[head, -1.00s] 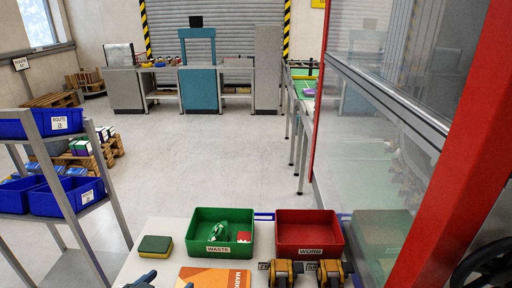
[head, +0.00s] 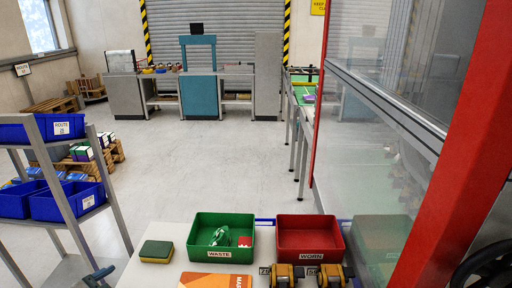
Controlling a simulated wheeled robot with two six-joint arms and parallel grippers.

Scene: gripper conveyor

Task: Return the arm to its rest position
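My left gripper (head: 98,277) shows in the head view at the bottom left, dark and small, cut by the lower edge. It is beside the left edge of the white table (head: 160,225), apart from the things on it. I see nothing held in it, but its finger gap is not clear. My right gripper is not in view.
On the table are a green WASTE bin (head: 204,254) with a crumpled green item and a red-and-white piece, a red WORN bin (head: 300,254), a green-and-yellow sponge (head: 156,251), an orange booklet (head: 215,281) and two orange-black devices. A blue-bin rack (head: 70,205) stands left; a clear panel stands right.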

